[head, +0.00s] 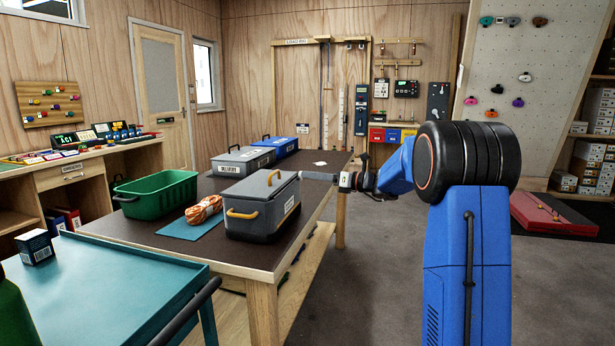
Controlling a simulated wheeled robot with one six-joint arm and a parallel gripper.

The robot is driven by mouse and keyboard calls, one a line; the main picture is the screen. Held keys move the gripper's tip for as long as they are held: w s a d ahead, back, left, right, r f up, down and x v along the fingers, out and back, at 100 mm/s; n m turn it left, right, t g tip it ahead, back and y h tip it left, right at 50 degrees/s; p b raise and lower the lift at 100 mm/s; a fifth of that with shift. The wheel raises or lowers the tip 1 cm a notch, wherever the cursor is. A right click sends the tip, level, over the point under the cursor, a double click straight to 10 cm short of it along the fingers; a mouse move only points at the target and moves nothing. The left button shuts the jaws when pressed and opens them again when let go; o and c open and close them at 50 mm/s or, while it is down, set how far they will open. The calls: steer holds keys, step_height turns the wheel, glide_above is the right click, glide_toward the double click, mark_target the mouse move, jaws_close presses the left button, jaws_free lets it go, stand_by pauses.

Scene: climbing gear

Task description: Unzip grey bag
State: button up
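A grey boxy bag (262,207) stands upright on the dark-topped table, near its front right part. It has a yellow handle on top, another on its front and a white label on its right side. A seam runs around it below the top; I cannot make out the zip pull or whether the zip is open. My gripper (306,176) reaches in from the right, level with the bag's top right edge. Its tip is close to that edge; I cannot tell whether it touches. The fingers are too small to show whether they are open.
Left of the bag are an orange rope bundle (204,210) on a blue mat (188,231) and a green bin (158,191). Behind it are another grey case (243,160) and a blue case (279,147). A teal cart (110,285) stands front left.

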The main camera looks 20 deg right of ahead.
steer(key=v, duration=1.4)
steer(key=shift+s+d, duration=0.2)
steer(key=s+a+f+n+g+h, duration=0.1)
steer(key=s+a+f+n+g, duration=0.25)
steer(key=s+a, duration=0.35)
steer(key=s+a+f+n+g+h, duration=0.2)
steer(key=s+a+n, duration=0.3)
steer(key=s+a, duration=0.25)
steer(key=s+a+f+n+g+h, duration=0.1)
steer(key=s+a+f+n+g, duration=0.15)
steer(key=s+a+n, duration=0.35)
steer(key=s+d+f+n+h, duration=0.1)
steer(key=s+f+n+h, duration=0.3)
steer(key=s+n, duration=0.4)
steer(key=s+d+f+n+h, duration=0.1)
steer(key=s+f+n+h, duration=0.3)
steer(key=s, duration=1.3)
step_height(320, 180, down, 3)
steer(key=n, duration=0.4)
steer(key=shift+s+h, duration=0.15)
steer(key=shift+h, duration=0.25)
